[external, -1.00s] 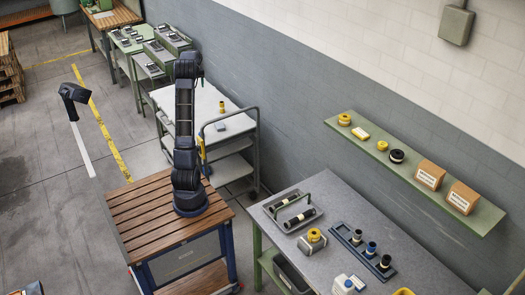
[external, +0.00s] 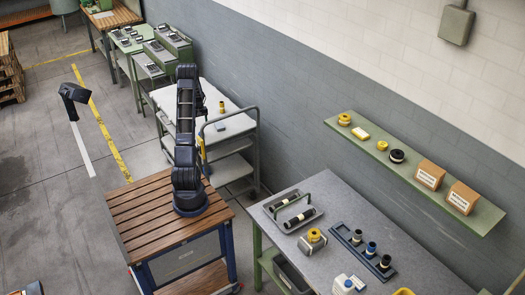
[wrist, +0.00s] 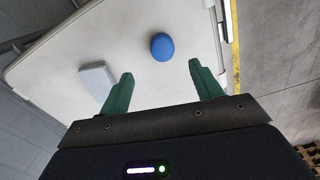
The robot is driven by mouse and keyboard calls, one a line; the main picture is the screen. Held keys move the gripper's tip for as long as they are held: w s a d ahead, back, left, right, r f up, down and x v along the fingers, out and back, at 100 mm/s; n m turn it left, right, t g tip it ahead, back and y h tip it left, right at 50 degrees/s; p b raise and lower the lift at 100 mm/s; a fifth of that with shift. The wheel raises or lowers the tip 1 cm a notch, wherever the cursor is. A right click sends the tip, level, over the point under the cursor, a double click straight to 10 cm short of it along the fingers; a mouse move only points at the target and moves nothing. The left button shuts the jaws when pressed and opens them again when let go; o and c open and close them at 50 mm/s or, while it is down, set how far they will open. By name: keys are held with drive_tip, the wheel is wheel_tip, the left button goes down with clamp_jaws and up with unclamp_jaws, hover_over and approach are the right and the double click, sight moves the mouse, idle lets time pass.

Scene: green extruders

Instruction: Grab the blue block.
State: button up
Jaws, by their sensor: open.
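A rounded blue block (wrist: 162,46) lies on the white top of a cart (wrist: 60,50) in the wrist view. It is ahead of my gripper (wrist: 161,69), roughly between the lines of the two green fingers. The fingers are apart with nothing between them, and the block is beyond their tips. In the external view the white cart top (external: 235,122) is behind my arm. I cannot make out the blue block there, and my gripper is mostly hidden behind my arm.
A pale grey-blue box (wrist: 97,82) lies left of the blue block, close to my left finger in the picture. A grey wall runs behind.

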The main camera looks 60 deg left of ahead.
wheel_tip(320, 180, down, 4)
drive_tip(key=shift+f, duration=0.15)
drive_tip(key=shift+s+f, duration=0.2)
drive_tip(key=shift+f, duration=2.4)
drive_tip(key=c, duration=1)
